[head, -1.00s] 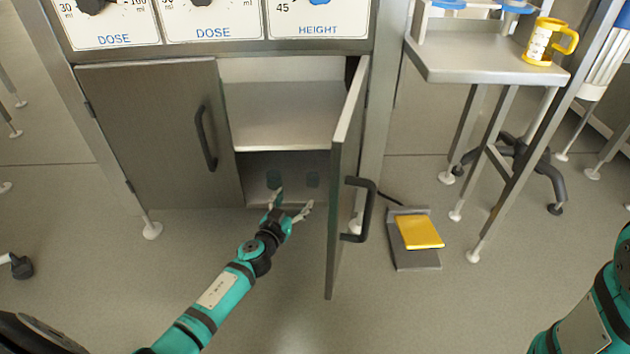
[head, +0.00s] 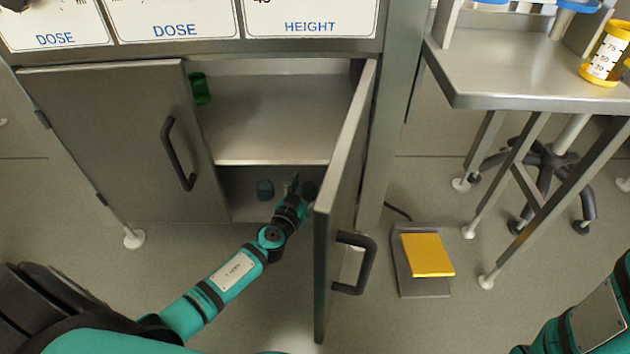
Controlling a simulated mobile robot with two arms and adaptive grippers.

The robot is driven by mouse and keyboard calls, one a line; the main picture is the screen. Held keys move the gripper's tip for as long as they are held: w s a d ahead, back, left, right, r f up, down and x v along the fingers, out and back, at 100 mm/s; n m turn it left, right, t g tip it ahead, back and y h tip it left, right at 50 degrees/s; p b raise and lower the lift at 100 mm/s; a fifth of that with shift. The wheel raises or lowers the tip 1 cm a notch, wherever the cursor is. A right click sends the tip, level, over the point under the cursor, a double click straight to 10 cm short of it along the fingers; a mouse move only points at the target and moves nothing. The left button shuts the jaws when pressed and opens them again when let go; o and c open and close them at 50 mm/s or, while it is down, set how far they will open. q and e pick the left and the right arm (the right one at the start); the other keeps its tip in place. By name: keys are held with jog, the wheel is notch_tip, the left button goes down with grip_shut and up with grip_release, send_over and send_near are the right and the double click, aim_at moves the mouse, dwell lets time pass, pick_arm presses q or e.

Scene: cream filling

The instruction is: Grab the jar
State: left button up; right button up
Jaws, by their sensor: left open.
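A green jar (head: 199,88) stands on the upper shelf, partly hidden by the closed left door. Which jar is meant cannot be told. My left gripper (head: 295,186) is open in front of the lower compartment, close to the right jar; contact is unclear. My right arm shows at the lower right edge, its gripper out of view.
The open right cabinet door (head: 345,190) stands just right of my left gripper, its black handle (head: 354,262) outward. The left door (head: 110,140) is closed. A yellow foot pedal (head: 428,255) lies on the floor.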

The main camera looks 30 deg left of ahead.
pick_arm(q)
jog(key=shift+w, duration=0.25)
jog(key=c, duration=1.1)
jog(key=shift+r, duration=0.15)
